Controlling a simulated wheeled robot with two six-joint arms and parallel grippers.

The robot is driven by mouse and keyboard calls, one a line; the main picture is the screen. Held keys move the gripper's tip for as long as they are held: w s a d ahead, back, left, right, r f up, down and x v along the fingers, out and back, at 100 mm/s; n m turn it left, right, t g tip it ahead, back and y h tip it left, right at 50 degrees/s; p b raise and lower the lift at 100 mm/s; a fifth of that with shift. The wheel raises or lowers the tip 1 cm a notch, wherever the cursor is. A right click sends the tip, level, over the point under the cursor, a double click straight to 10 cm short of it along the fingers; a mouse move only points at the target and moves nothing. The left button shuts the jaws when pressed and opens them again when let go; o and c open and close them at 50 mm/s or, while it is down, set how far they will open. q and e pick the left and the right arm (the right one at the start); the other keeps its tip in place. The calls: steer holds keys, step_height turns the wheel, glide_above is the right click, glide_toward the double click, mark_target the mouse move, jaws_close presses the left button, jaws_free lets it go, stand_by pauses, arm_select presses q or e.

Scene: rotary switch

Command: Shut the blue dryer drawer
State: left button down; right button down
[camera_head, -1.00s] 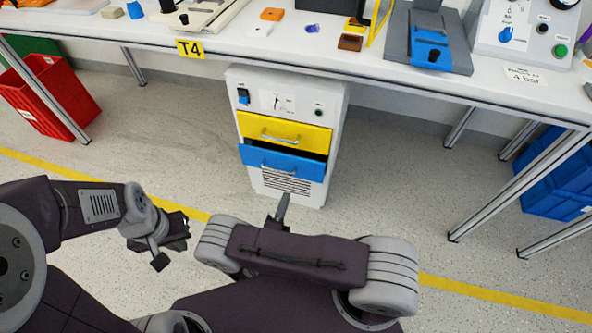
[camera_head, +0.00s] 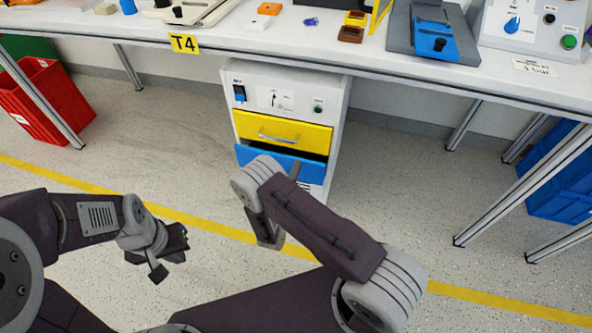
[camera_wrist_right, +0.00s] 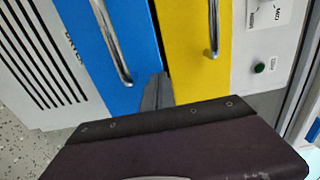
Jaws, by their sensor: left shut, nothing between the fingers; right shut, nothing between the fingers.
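The blue drawer (camera_head: 313,172) is the lower drawer of a white dryer cabinet (camera_head: 338,125) under the table. It stands partly out, with a dark gap above its front. My right gripper (camera_head: 296,168) is shut and empty in front of it; my arm hides part of the drawer. In the right wrist view, the shut fingertips (camera_wrist_right: 157,90) are by the blue front's upper edge, beside the silver handle (camera_wrist_right: 112,42). I cannot tell whether they touch it. My left gripper (camera_head: 170,257) is shut and empty, low on the left, away from the cabinet.
A yellow drawer (camera_head: 282,131) with a silver handle sits above the blue one. The table edge (camera_head: 400,80) runs over the cabinet. A red crate (camera_head: 45,100) stands at the left and a blue crate (camera_head: 560,180) at the right. The floor around the cabinet is clear.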

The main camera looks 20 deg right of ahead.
steer(key=x, duration=0.4)
steer(key=shift+d, duration=0.1)
arm_select(q)
steer(key=shift+s+a, duration=0.1)
steer(key=shift+s, duration=0.05)
arm_select(e)
steer(key=shift+w+r, duration=0.2)
steer(key=shift+r, duration=0.05)
